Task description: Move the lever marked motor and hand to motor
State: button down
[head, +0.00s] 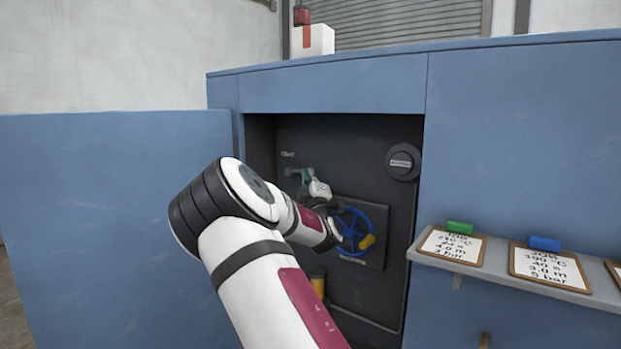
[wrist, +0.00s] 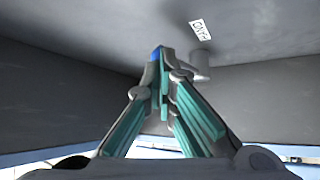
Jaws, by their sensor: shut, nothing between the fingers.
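My gripper (head: 297,174) is inside the dark recess of the blue press, near its upper left. In the wrist view its teal fingers (wrist: 161,85) are shut, with nothing between them. A white label reading HAND (wrist: 200,29) is on the grey panel beyond the fingertips. A grey round boss (wrist: 201,62), probably the lever's pivot, stands out below that label, just right of the fingertips. A small blue piece (wrist: 155,53) shows at the fingertips; I cannot tell whether it belongs to the lever or touches them. The lever is not clearly visible in the head view.
A blue handwheel (head: 353,232) with a yellow knob (head: 367,242) sits right of my wrist, partly hidden by it. A dark round dial (head: 402,162) is at upper right. A yellow cylinder (head: 318,286) is below. A shelf (head: 457,283) with clipboards juts out right.

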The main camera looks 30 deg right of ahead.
jog(key=shift+r+n+y+p, duration=0.3)
jog(key=shift+r+p, duration=0.05)
jog(key=shift+p, duration=0.1)
jog(key=w+a+r+n+g+y+p, duration=0.2)
jog(key=w+r+n+g+p, duration=0.4)
jog(key=p, duration=0.9)
notch_tip(320, 180, up, 3)
jog(key=shift+w+f+n+y+p, duration=0.2)
jog(key=shift+n+y+p, duration=0.15)
jog(key=shift+y, duration=0.35)
jog(key=shift+s+a, duration=0.1)
jog(key=shift+a, duration=0.05)
jog(key=v, duration=1.2)
jog(key=shift+f, duration=0.1)
